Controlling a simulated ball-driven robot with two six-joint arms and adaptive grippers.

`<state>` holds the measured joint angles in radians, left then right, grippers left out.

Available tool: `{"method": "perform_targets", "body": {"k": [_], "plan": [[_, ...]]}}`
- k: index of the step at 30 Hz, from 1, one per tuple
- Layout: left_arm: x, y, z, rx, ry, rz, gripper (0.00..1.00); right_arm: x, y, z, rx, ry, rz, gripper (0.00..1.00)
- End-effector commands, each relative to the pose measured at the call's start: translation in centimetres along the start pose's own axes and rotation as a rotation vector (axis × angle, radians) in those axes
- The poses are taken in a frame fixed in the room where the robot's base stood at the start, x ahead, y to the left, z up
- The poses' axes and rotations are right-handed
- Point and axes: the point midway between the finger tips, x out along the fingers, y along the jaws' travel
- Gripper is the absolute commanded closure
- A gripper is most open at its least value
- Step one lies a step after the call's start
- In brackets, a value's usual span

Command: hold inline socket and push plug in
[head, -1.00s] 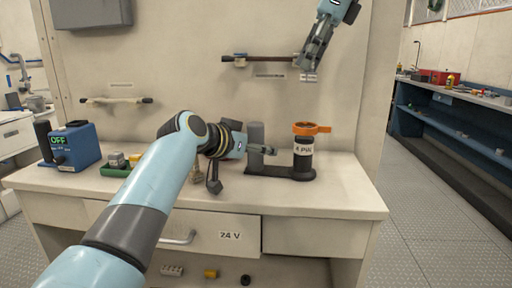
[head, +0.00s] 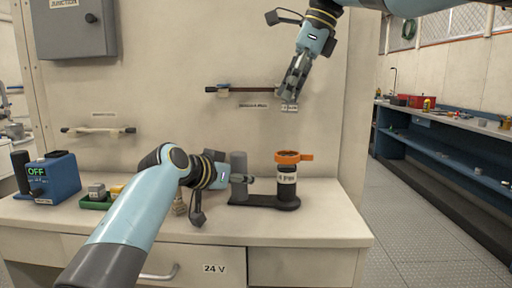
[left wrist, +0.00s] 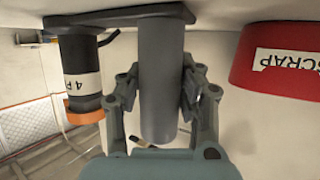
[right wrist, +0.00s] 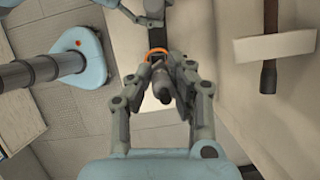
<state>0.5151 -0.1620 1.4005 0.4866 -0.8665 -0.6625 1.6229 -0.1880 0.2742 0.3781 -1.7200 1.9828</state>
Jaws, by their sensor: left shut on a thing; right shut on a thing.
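The inline socket (head: 287,180), a dark cylinder with a "4 P…" label and an orange lid (head: 290,156), stands upright on a black base (head: 262,201). A grey cylinder (head: 239,166) stands on the same base to its left. My left gripper (head: 247,179) is shut on this cylinder; the left wrist view shows a finger on each side of it (left wrist: 162,70). My right gripper (head: 292,92), above the socket and apart from it, is shut on a small grey piece, seemingly the plug (right wrist: 158,85). Its far end is hidden.
A blue "OFF" box (head: 53,178) and a green tray (head: 95,203) are at the bench's left. A dark bar (head: 243,89) is mounted on the wall beside my right gripper. A red scrap bin (left wrist: 285,62) shows in the left wrist view. The bench right of the base is clear.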

Motion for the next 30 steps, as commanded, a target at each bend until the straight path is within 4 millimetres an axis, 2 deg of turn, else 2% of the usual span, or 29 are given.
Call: {"method": "perform_targets", "body": {"k": [10,11,13,17,23,27,30], "plan": [[0.0,0.1,0.0,-0.003,-0.001,0.002,1.00,-0.1,0.0,-0.1,0.042,0.001,-0.032,1.00],[0.0,0.1,0.0,-0.003,-0.001,0.002,1.00,-0.5,-0.1,-0.2,0.063,0.002,-0.045,1.00],[0.0,0.1,0.0,-0.003,-0.001,0.002,1.00,-2.8,-0.9,0.4,0.155,0.005,-0.096,1.00],[0.0,0.1,0.1,-0.003,-0.001,0.002,1.00,-3.6,-1.5,0.8,0.331,0.012,-0.176,1.00],[0.0,0.1,0.0,-0.002,0.000,0.001,1.00,-2.1,-0.8,0.4,0.513,0.023,-0.263,1.00],[0.0,0.0,0.1,-0.002,-0.001,0.001,1.00,0.8,0.2,-0.2,0.528,0.031,-0.278,1.00],[0.0,0.0,0.1,-0.002,-0.001,0.001,1.00,2.1,0.5,-0.6,0.520,0.034,-0.283,1.00]]}}
